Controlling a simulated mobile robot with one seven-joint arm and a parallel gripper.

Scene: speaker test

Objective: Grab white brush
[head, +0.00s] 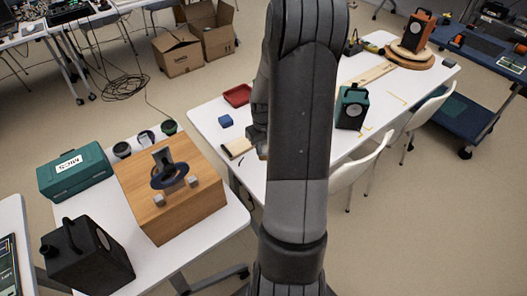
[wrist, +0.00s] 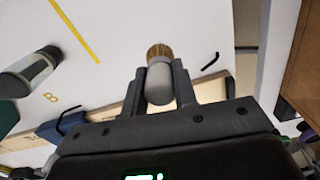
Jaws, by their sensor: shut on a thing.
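The brush (wrist: 160,84) has a pale grey-white body and tan bristles that point away from my wrist. In the wrist view it sits between the two dark fingers of my gripper (wrist: 159,70), which is shut on it. The bristles stick out past the fingertips over the white table (wrist: 115,30). I cannot tell whether the brush touches the table. In the head view my own arm hides the brush and most of the gripper.
In the head view, a blue block (head: 225,121), a red tray (head: 238,95) and a wooden piece (head: 237,147) lie left of my arm. A wooden box (head: 160,215) stands on the nearer table.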

